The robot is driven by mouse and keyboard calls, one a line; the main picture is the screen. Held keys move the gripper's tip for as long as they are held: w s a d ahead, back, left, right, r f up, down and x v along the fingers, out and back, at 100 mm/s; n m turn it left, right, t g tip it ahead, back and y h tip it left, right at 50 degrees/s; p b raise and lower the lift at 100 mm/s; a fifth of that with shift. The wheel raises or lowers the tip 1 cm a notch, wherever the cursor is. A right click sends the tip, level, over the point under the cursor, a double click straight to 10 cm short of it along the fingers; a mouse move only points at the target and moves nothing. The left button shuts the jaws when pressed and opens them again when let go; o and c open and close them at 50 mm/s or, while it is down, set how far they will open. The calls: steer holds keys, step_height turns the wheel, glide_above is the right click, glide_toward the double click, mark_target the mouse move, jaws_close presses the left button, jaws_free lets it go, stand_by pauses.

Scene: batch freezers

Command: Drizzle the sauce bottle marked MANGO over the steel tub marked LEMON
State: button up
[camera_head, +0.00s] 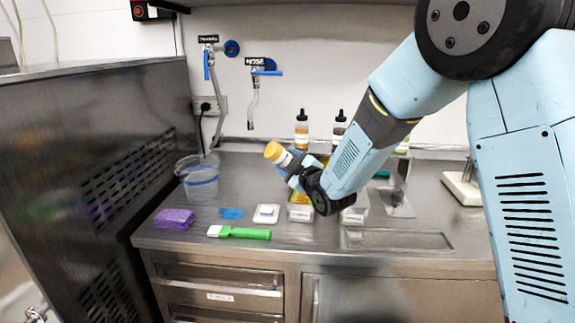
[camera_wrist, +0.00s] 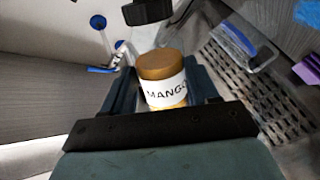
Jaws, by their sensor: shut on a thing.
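The sauce bottle marked MANGO (camera_wrist: 163,90) is between my gripper's fingers in the wrist view, its label readable and its top amber. In the head view the bottle (camera_head: 277,154) is tilted, its yellow end up and to the left, held above the counter. My gripper (camera_head: 296,169) is shut on it; the fingers also show in the wrist view (camera_wrist: 174,92). I cannot make out a steel tub marked LEMON; no such label is readable, and my arm hides part of the counter.
Small pale containers (camera_head: 266,213) stand along the counter (camera_head: 330,240). Dropper bottles (camera_head: 301,133) stand behind my gripper. A dark vented machine (camera_head: 95,150) borders the left.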

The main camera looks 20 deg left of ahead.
mark_target(296, 159)
steer(key=shift+w+a, duration=0.1)
steer(key=shift+w, duration=0.5)
steer(key=shift+w, duration=0.35)
steer(key=shift+w+a, duration=0.1)
steer(key=shift+w, duration=0.55)
steer(key=shift+w, duration=0.35)
steer(key=shift+w+a, duration=0.1)
steer(key=shift+w, duration=0.25)
steer(key=shift+w, duration=0.35)
steer(key=shift+w+a, duration=0.1)
steer(key=shift+w, duration=0.25)
steer(key=shift+w, duration=0.3)
